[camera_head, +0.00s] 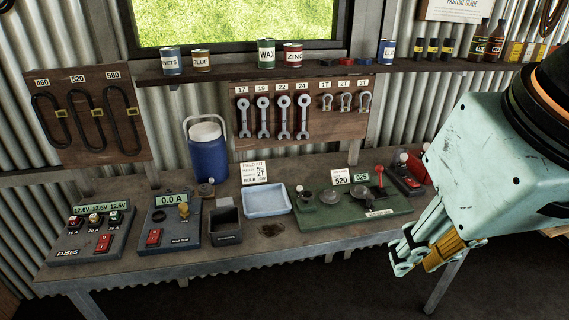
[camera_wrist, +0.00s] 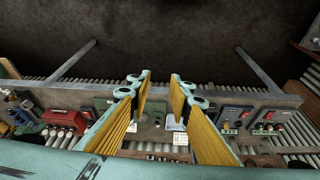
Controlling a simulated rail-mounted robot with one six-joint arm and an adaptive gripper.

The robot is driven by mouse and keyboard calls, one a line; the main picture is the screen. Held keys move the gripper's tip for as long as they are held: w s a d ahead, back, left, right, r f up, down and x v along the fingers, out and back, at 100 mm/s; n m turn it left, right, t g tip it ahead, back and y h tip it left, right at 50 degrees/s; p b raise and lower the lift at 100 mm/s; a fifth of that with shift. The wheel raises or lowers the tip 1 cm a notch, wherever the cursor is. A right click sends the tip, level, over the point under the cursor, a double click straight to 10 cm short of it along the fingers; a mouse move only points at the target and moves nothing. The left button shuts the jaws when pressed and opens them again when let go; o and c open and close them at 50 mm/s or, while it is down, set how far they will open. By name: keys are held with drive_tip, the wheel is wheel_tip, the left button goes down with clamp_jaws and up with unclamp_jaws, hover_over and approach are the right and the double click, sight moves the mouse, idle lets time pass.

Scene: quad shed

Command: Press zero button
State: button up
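No button that I can read as "zero" shows in either view. A green bench device (camera_head: 345,215) stands right of centre on the bench. It has round dark pans, a lit display (camera_head: 361,177) reading about 025, a red-knobbed lever (camera_head: 379,170) and a small front plate too small to read. The green device also shows in the wrist view (camera_wrist: 150,132), partly hidden by my fingers. My gripper (camera_head: 403,258) is at the right in the head view, in front of the bench and apart from it. In the wrist view my gripper (camera_wrist: 160,80) is open and empty.
A spanner board (camera_head: 300,112) hangs behind. Dark floor lies clear in front.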

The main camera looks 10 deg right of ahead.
clamp_jaws()
idle(1.1)
